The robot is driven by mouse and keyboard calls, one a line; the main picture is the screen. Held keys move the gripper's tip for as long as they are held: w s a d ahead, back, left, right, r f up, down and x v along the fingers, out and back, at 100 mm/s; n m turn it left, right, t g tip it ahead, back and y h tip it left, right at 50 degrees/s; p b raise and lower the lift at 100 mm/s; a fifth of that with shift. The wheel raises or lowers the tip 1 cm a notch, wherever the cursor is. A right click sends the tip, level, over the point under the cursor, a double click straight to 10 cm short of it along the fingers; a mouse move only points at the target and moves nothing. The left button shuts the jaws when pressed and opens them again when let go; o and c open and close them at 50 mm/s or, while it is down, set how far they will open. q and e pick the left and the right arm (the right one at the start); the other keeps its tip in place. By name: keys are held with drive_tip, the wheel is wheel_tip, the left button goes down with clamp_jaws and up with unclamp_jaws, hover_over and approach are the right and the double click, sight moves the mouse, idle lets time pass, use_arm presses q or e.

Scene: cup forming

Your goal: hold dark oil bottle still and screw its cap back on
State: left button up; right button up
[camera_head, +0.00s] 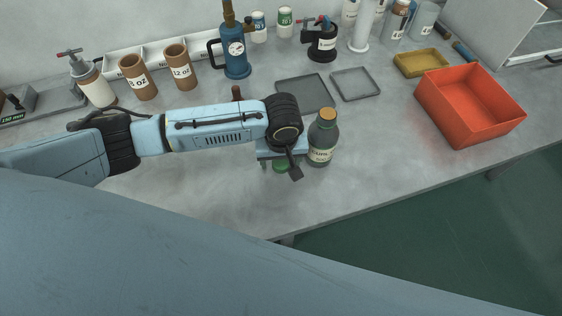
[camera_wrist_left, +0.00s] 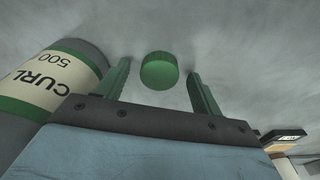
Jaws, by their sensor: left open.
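A dark grey-green bottle (camera_head: 322,137) stands upright on the bench, with a cream label and an orange-brown round top. In the left wrist view the bottle (camera_wrist_left: 82,57) is at the left, outside the fingers; its label reads "CURL 500". A green round cap (camera_head: 281,167) lies on the bench just left of the bottle, partly hidden under my left gripper (camera_head: 283,161). In the left wrist view my left gripper (camera_wrist_left: 158,78) is open, with the green cap (camera_wrist_left: 160,71) between its fingers, gaps on both sides. My right gripper is out of view.
An orange-red bin (camera_head: 470,104) stands at the right, with a yellow tray (camera_head: 421,63) behind it. Two flat grey trays (camera_head: 303,92) (camera_head: 355,84) lie behind the bottle. A blue bottle (camera_head: 235,52) and brown cups (camera_head: 137,77) stand at the back. The front bench is clear.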

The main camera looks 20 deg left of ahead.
sight(281, 163)
use_arm(q)
drive_tip(key=shift+c, duration=0.5)
drive_tip(key=c, duration=1)
drive_tip(key=shift+o, duration=0.2)
drive_tip(key=shift+r, duration=0.1)
wheel_tip(281, 163, up, 10)
drive_tip(key=p, duration=0.1)
drive_tip(key=w+a+r+m+b, duration=0.1)
drive_tip(key=a+r+m+b, duration=0.3)
drive_tip(key=a+r, duration=0.2)
drive_tip(key=shift+w+a+r+m+h+b, duration=0.3)
drive_tip(key=shift+w+a+b, duration=0.1)
drive_tip(key=shift+a, duration=0.85)
